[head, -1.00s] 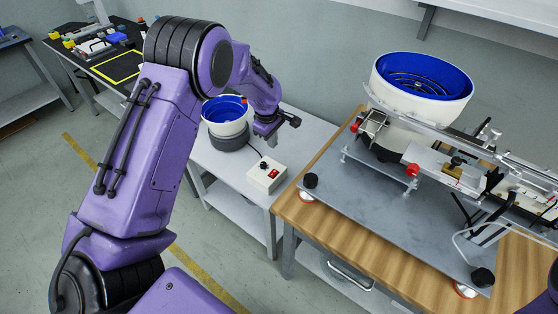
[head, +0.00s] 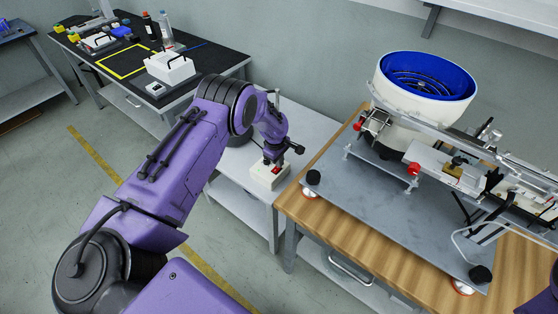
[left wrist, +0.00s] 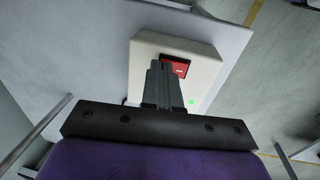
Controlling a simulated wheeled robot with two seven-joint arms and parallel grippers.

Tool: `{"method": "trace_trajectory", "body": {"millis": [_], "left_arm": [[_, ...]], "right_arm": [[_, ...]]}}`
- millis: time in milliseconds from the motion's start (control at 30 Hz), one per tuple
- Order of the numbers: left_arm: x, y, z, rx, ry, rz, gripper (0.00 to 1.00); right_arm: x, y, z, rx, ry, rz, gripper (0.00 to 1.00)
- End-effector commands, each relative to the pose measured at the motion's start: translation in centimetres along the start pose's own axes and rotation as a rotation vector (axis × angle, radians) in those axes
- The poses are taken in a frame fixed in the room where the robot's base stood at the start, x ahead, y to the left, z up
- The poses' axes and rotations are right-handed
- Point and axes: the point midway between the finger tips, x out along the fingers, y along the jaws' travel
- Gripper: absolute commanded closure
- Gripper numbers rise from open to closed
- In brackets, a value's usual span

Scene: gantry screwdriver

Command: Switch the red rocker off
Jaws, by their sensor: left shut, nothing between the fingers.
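The red rocker (head: 276,171) sits on top of a small cream control box (head: 268,179) on the white side table. In the left wrist view the rocker (left wrist: 178,66) shows just beyond my fingertips, partly covered by them, on the box (left wrist: 205,68). A small green light shows on the box near the fingers. My left gripper (head: 279,163) is shut and empty, pointing down at the box with its tips at the rocker; I cannot tell whether they touch it. Which way the rocker is tipped is too small to tell. My right gripper is not in view.
A wooden bench (head: 296,203) on the right carries a grey plate with a white feeder bowl (head: 425,85), blue inside. A black-topped table (head: 210,64) stands at the back left. My left arm hides much of the white side table (head: 232,198).

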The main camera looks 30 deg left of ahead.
Motion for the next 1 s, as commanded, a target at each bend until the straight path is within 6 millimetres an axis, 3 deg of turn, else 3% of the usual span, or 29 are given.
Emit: {"method": "trace_trajectory", "body": {"millis": [367, 533, 1000], "left_arm": [[0.5, 0.0, 0.0, -0.001, 0.000, 0.001, 1.00], [1.7, 0.0, 0.0, -0.001, 0.000, 0.001, 1.00], [0.5, -0.8, 0.0, -0.002, -0.001, -0.004, 1.00]], "right_arm": [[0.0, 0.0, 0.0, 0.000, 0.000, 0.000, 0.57], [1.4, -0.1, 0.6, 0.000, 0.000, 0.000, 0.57], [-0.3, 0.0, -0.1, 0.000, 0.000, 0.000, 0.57]]}}
